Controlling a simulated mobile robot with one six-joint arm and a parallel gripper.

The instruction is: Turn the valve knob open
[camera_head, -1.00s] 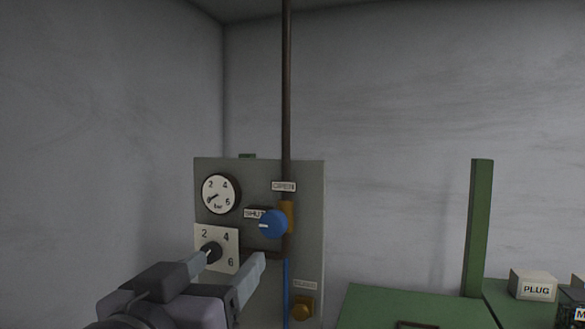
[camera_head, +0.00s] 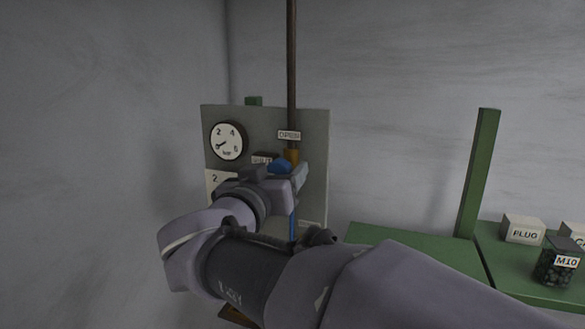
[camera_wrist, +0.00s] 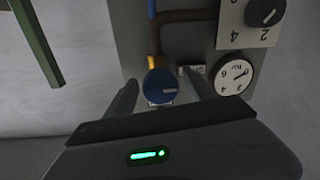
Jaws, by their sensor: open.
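The blue valve knob (camera_head: 280,167) sits on the grey panel, partly hidden behind my gripper in the head view. In the wrist view, which is upside down, the knob (camera_wrist: 159,86) shows a white mark near its middle, lying roughly crosswise. The OPEN label (camera_head: 289,134) is above the knob. The SHUT label (camera_head: 264,159) is to its left, partly covered. My gripper (camera_wrist: 163,83) is open, with one finger on each side of the knob in the wrist view. Whether either finger touches it I cannot tell.
A round bar gauge (camera_head: 227,141) has its needle at the low end. A second numbered dial (camera_wrist: 262,12) is below it on the panel (camera_head: 318,190). A dark pipe (camera_head: 291,60) runs up the wall. A green post (camera_head: 477,175) and bench (camera_head: 415,245) stand right.

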